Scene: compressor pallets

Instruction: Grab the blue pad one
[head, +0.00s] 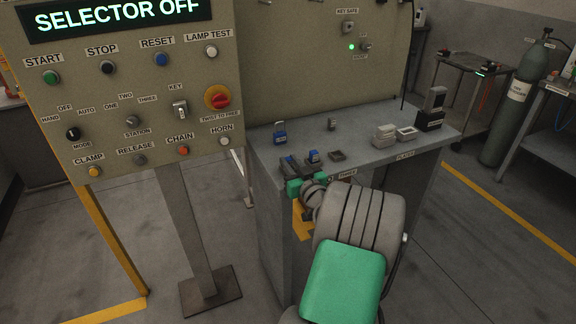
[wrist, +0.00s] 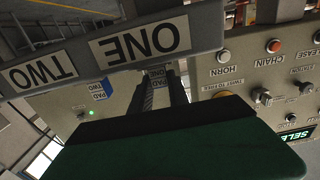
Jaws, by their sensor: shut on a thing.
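My gripper (head: 291,164) is at the front left edge of the grey bench and is shut on a small blue pad. In the wrist view this pad (wrist: 157,77) sits between the two dark fingers (wrist: 160,92), its white label starting "PAD"; the second word is too small to read surely. In the head view the fingers largely hide it. Another blue pad (wrist: 99,91), labelled "PAD TWO", stands beside the fingers; it appears just right of my gripper in the head view (head: 314,157).
The grey bench (head: 362,163) also holds a small dark tray (head: 337,156), pale blocks (head: 384,134) and a dark upright block (head: 432,112). The control panel (head: 130,75) stands close on the left. A gas cylinder (head: 514,105) stands at the right.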

